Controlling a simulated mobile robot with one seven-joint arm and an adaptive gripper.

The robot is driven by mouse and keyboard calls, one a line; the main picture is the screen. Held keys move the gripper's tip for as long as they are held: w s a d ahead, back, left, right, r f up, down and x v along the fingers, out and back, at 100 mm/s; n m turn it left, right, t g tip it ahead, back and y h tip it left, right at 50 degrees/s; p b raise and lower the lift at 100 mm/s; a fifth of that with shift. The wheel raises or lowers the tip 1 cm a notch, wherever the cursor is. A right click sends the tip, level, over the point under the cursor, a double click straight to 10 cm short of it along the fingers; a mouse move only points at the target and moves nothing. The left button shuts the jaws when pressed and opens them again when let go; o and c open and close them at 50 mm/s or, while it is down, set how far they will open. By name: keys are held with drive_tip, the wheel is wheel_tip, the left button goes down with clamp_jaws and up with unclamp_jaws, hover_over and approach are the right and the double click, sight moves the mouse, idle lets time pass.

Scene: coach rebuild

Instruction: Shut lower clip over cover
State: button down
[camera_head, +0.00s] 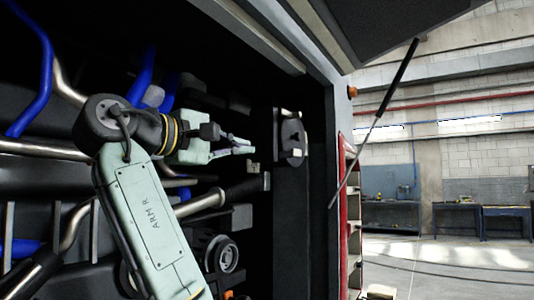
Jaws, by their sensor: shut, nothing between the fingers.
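My gripper (243,147) is at the end of my pale green arm, shut and empty, pointing right. To its right, on a dark upright panel, is a dark rounded cover (291,137) with small light-coloured clip-like parts. A gap shows between my fingertips and the cover.
Blue hoses (142,75) and metal pipes (200,203) crowd the dark bay around my arm. A round dark fitting (222,254) is below. A gas strut (375,120) holds the raised hatch (385,30). Workbenches (455,208) stand far off at right, beyond open floor.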

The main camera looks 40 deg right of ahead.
sight(292, 154)
drive_tip(key=shift+d, duration=0.2)
drive_tip(key=p+x, duration=0.4)
drive_tip(key=x, duration=0.8)
drive_tip(key=shift+w+d+r+p, duration=0.1)
drive_tip(key=shift+d+p, duration=0.2)
drive_tip(key=shift+p, duration=0.1)
drive_tip(key=shift+w+d, duration=0.15)
drive_tip(key=shift+d, duration=0.4)
